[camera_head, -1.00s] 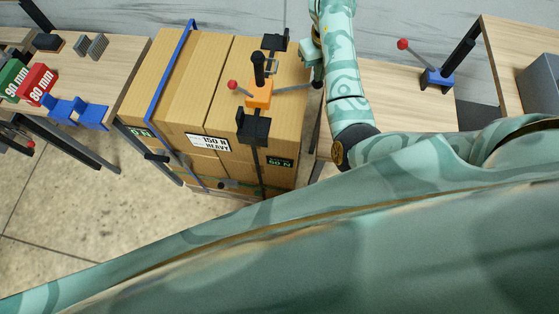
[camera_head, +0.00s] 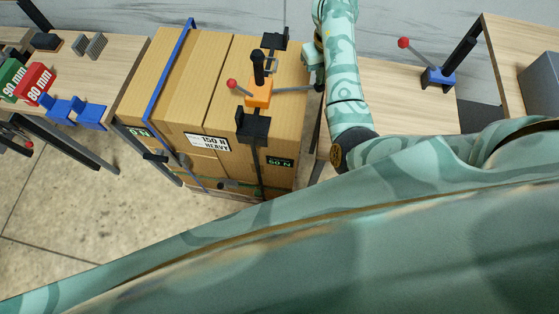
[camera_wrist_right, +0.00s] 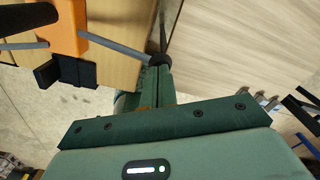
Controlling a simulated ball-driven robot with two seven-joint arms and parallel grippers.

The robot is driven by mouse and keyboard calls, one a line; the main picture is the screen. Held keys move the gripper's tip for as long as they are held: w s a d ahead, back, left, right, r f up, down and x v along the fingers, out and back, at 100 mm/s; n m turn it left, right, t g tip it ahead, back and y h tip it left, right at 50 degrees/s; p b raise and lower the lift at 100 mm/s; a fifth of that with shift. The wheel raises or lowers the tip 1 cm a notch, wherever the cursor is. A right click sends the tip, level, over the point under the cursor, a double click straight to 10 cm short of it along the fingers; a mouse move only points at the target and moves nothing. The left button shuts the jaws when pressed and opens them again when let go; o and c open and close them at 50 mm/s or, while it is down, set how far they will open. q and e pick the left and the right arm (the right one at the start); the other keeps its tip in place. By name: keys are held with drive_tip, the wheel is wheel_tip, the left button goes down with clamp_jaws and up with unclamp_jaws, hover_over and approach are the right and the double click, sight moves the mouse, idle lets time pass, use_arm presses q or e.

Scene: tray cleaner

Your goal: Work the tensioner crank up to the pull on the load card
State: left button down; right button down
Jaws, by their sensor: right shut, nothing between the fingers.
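The tensioner (camera_head: 258,95) has an orange body and sits on top of the carton stack, with a black upright grip (camera_head: 257,66) and a red-ball lever to its left. A grey crank rod (camera_head: 293,89) reaches right from it. In the wrist view the rod (camera_wrist_right: 115,47) ends in a black knob (camera_wrist_right: 158,60). My right gripper (camera_head: 318,82) is at the rod's outer end. Its fingers (camera_wrist_right: 164,74) are shut with nothing between them, close by the knob; contact is unclear. The white load card (camera_head: 209,143) reads 150 N HEAVY. My left gripper is out of view.
Cartons stand between two wooden tables, with a blue strap (camera_head: 166,75) round their left side. A green 50 N label (camera_head: 279,162) is on their front. A blue-based lever (camera_head: 437,77) stands on the right table. Red (camera_head: 34,82) and green blocks lie on the left table.

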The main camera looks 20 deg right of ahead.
drive_tip(key=shift+f, duration=0.35)
drive_tip(key=shift+s+d+f+b, duration=0.1)
drive_tip(key=shift+d+f+b, duration=0.1)
drive_tip(key=shift+f+b, duration=0.25)
drive_tip(key=shift+f, duration=0.15)
drive_tip(key=shift+f, duration=0.35)
drive_tip(key=r+p, duration=0.3)
drive_tip(key=r, duration=0.1)
drive_tip(key=a+r+p, duration=0.1)
drive_tip(key=r+p, duration=0.1)
drive_tip(key=shift+w+r+p, duration=0.3)
drive_tip(key=shift+f, duration=0.1)
idle(0.9)
